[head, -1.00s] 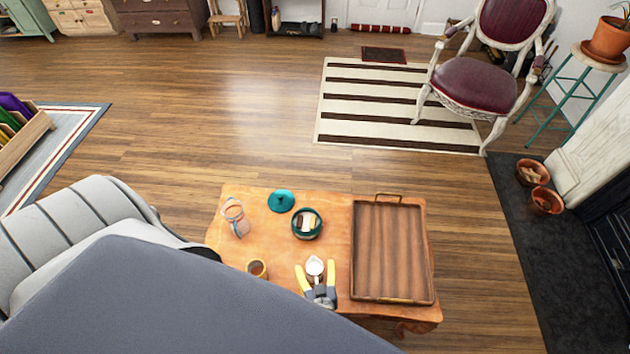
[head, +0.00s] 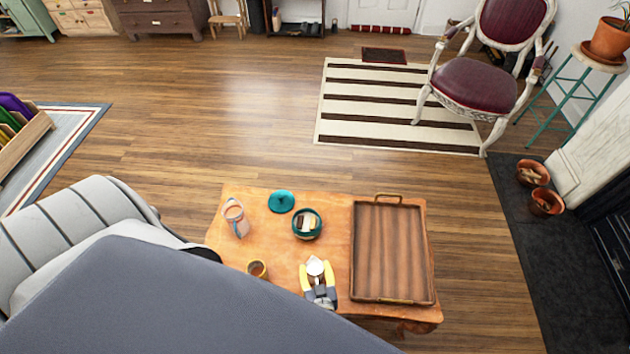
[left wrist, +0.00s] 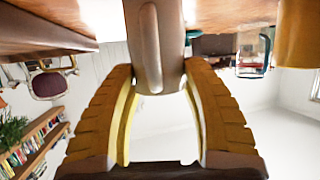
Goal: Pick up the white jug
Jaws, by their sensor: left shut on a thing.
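The white jug (head: 315,266) is near the front edge of the wooden table (head: 275,250), to the left of the tray. My left gripper (head: 317,276) has its yellow fingers on both sides of the jug and is shut on it. In the left wrist view the jug (left wrist: 153,45) shows with its handle towards the camera, between the two fingertips (left wrist: 158,75). Whether the jug's base touches the table is hard to tell. My right gripper is not in view.
A wooden tray (head: 354,250) lies just right of the jug. A small brown cup (head: 257,269) stands to its left.

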